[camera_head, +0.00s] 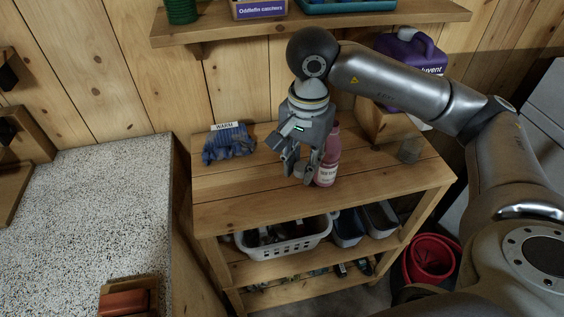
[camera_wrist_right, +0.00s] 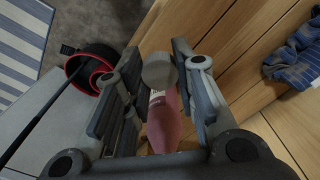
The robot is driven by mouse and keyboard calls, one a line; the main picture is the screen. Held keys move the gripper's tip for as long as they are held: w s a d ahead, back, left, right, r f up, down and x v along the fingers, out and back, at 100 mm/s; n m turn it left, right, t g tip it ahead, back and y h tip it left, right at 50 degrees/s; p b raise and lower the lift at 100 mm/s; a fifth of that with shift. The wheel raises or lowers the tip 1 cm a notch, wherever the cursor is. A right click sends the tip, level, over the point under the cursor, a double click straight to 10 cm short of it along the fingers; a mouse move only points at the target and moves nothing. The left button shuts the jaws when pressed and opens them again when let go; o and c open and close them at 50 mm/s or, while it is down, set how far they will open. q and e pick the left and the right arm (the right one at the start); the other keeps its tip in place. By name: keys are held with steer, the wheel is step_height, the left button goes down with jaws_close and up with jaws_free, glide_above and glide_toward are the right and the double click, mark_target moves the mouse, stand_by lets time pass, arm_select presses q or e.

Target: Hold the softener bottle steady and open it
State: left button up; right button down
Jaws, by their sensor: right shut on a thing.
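The pink softener bottle (camera_head: 331,153) with a pale label stands upright on the wooden workbench (camera_head: 260,202). My right gripper (camera_head: 301,171) points down just left of it in the head view. It is shut on a grey cap (camera_head: 299,169), which sits between the fingertips, apart from the bottle's top. In the right wrist view the cap (camera_wrist_right: 159,70) is between the fingers (camera_wrist_right: 158,72), and the pink bottle (camera_wrist_right: 170,125) shows behind it. The gripper partly hides the bottle. My left gripper is not in view.
A blue cloth (camera_head: 228,147) lies by a "WARM" sign at the bench's left. A wall shelf (camera_head: 330,22) hangs above. The bench front is clear.

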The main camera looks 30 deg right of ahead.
steer(key=d+m, duration=0.2)
steer(key=m, duration=0.1)
steer(key=m+p, duration=0.3)
steer(key=p, duration=0.1)
glide_above(275, 171)
steer(key=f, duration=0.9)
steer(key=shift+s+f, duration=0.2)
steer(key=shift+s, duration=0.15)
steer(key=shift+w+f, duration=0.25)
steer(key=shift+f, duration=0.05)
steer(key=shift+w+f+p, duration=0.1)
steer(key=shift+f+p, duration=0.2)
step_height(275, 171, down, 2)
steer(key=shift+a+f+p, duration=0.1)
steer(key=shift+p, duration=0.6)
steer(key=shift+f, duration=0.3)
steer(key=shift+f+b, duration=0.1)
steer(key=shift+b, duration=0.2)
steer(key=c, duration=1.2)
jaws_free()
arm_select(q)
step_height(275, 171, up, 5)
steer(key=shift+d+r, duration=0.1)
